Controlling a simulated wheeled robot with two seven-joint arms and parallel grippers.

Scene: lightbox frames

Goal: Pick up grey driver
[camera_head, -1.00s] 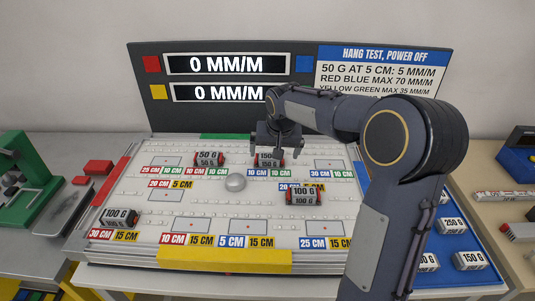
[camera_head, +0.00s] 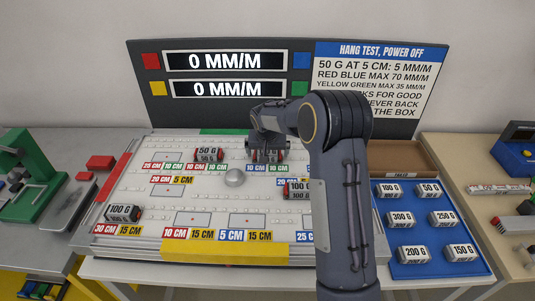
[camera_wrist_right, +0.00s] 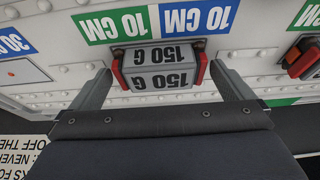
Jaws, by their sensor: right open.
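I cannot make out a grey driver for certain in either view. My right gripper (camera_head: 266,153) is over the back middle of the white board, at a grey 150 g weight with red ends (camera_head: 268,157). In the right wrist view, the open fingers (camera_wrist_right: 164,82) stand on either side of this 150 g weight (camera_wrist_right: 160,55), with a gap at each end. The gripper and arm partly hide the weight in the head view. My left gripper is in neither view.
The white board (camera_head: 195,200) holds other weights: 50 g (camera_head: 208,155), 100 g at front left (camera_head: 123,214) and 100 g beside my arm (camera_head: 297,189). A silver dome (camera_head: 235,177) sits mid-board. A blue tray (camera_head: 420,232) of weights lies right. A green device (camera_head: 35,180) stands left.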

